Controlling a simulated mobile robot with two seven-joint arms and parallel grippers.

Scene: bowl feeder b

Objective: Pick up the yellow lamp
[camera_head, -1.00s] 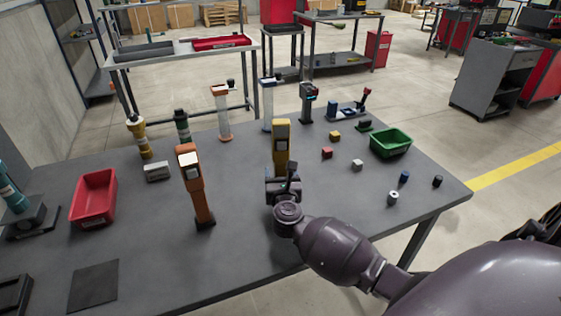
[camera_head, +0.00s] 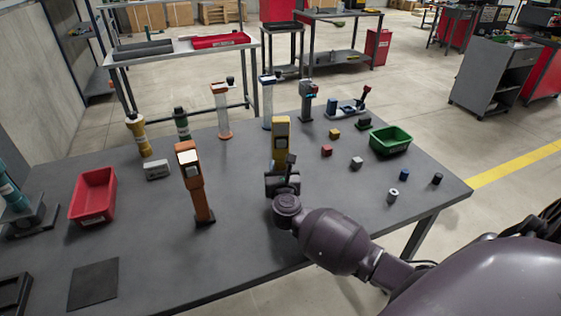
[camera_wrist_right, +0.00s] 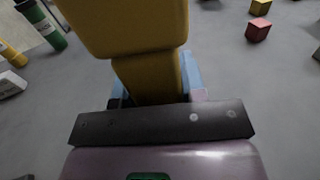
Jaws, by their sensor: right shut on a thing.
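The yellow lamp (camera_head: 281,135) stands upright near the middle of the grey table (camera_head: 240,235) in the head view. In the right wrist view the yellow lamp (camera_wrist_right: 148,75) fills the upper middle, with its wide head above a narrower body. My right gripper (camera_head: 282,173) is at the lower part of the lamp. In the wrist view its blue fingers (camera_wrist_right: 155,90) lie on either side of the body, shut on it. The lamp's base is hidden behind the gripper. My left gripper is not in view.
An orange lamp (camera_head: 194,185) stands to the left. A red bin (camera_head: 94,198) is at the left and a green bin (camera_head: 390,141) at the right. Several small blocks, such as a red one (camera_head: 327,150), lie to the right. Cylinders stand behind.

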